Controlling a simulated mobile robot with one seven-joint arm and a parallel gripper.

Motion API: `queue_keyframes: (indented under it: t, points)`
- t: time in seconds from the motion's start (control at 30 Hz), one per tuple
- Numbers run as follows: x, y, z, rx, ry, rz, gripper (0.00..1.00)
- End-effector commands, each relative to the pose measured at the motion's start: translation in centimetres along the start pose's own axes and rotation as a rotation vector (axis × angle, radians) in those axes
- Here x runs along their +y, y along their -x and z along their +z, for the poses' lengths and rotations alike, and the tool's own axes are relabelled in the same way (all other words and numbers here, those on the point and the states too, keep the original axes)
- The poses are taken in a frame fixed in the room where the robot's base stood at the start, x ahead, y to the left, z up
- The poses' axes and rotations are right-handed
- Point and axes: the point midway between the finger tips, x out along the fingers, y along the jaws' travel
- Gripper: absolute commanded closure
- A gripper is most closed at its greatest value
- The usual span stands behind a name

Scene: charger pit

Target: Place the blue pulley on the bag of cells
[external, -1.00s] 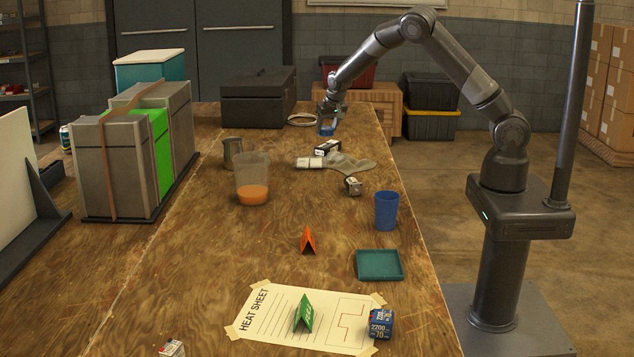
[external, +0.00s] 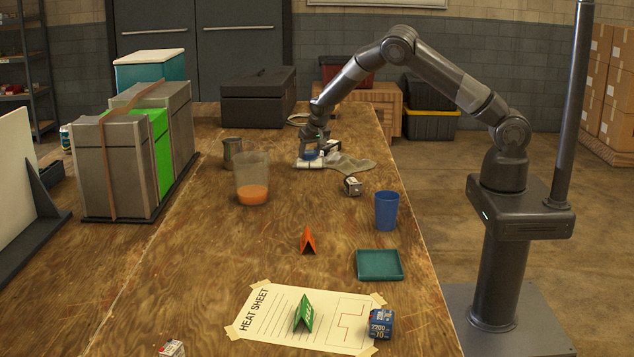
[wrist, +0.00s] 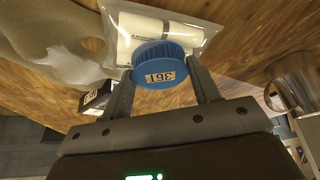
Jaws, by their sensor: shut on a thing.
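The blue pulley (wrist: 162,62) is a ribbed blue disc with a small printed label, between the two fingers of my gripper (wrist: 163,76) in the wrist view. My gripper is shut on it. In the external view my gripper (external: 311,147) points down at the bag of cells (external: 309,163), and the pulley shows as a small blue patch (external: 309,155) just over it. The bag of cells (wrist: 195,32) is clear plastic around white cylinders; the pulley partly covers it in the wrist view. I cannot tell whether the pulley touches the bag.
A grey cloth (external: 350,165) lies right beside the bag. A black-and-white box (external: 328,146) is close behind. A metal can (external: 232,151) and a beaker of orange liquid (external: 252,180) stand to the left. A small box (external: 352,186) and a blue cup (external: 386,210) are nearer.

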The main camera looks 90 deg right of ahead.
Motion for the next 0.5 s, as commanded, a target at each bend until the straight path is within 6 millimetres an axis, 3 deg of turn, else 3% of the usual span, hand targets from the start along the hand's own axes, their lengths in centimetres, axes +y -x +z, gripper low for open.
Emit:
queue_keyframes:
  t: [0.13, 0.17, 0.4, 0.5]
  points:
    - [0.02, -0.25, 0.11, 0.0, 0.0, 0.0, 0.7]
    - [0.02, -0.3, 0.15, -0.001, 0.0, 0.001, 0.43]
    - [0.02, -0.25, 0.13, -0.001, 0.0, 0.0, 0.24]
    - [0.02, -0.25, 0.13, -0.001, 0.0, 0.0, 0.22]
